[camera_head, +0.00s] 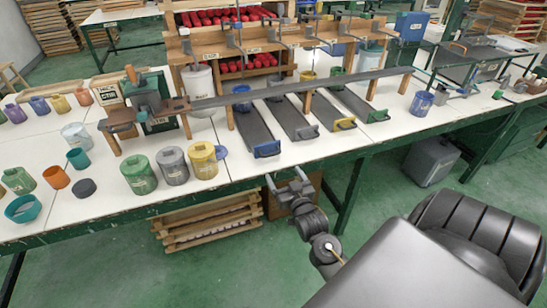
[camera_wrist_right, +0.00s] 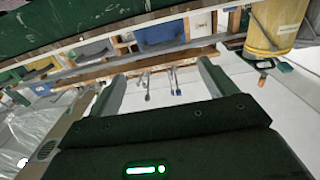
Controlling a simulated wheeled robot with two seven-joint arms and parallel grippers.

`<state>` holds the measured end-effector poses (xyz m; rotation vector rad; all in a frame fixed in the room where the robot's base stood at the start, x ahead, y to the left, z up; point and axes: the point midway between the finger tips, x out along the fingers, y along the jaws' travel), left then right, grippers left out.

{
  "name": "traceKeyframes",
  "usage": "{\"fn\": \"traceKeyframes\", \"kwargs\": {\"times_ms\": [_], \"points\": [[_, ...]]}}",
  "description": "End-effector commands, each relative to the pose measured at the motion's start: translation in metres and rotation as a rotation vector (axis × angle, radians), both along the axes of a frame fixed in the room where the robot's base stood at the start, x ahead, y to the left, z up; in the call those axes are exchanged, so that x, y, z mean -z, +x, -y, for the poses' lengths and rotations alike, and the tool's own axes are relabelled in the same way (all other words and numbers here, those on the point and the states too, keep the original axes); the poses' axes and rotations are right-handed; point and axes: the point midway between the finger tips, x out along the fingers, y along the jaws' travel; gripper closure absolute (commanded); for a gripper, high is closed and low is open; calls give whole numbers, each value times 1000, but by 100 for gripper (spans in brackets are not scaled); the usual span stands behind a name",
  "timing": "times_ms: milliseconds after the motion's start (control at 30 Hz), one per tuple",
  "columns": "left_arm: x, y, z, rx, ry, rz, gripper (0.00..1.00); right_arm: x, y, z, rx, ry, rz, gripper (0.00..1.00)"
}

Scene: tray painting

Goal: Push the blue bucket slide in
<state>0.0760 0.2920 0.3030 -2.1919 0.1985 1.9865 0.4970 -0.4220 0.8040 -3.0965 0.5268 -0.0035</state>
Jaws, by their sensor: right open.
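The blue bucket slide is a dark sloping board (camera_head: 252,125) with a blue handle (camera_head: 267,149) at its low front end, near the table's front edge. The slide extends out from under the long wooden rail. A blue bucket (camera_head: 241,90) stands at its upper end. My right gripper (camera_head: 290,183) is open and empty, in front of the table edge, a little below and right of the blue handle and apart from it. In the right wrist view its two fingers (camera_wrist_right: 160,85) are spread with nothing between them. My left gripper is not in view.
More slides with grey (camera_head: 305,133), yellow (camera_head: 344,124) and green (camera_head: 378,115) handles lie to the right. A yellow jar (camera_head: 203,159), grey jar (camera_head: 173,165) and green jar (camera_head: 139,173) stand to the left. The white tabletop (camera_head: 335,143) is clear by the front edge.

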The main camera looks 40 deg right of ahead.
Motion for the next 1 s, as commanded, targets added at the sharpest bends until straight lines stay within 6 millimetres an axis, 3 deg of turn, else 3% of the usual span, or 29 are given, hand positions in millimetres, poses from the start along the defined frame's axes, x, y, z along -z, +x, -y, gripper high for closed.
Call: {"fn": "traceKeyframes", "kwargs": {"times_ms": [400, 600, 1000], "points": [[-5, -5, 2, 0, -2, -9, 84, -1, 66, 23, 0, -1, 1, 16], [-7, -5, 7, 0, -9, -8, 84, 0, 90, 31, -1, 1, -2, 16], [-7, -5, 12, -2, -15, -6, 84, 1, 99, 34, -1, 1, -2, 16]]}}
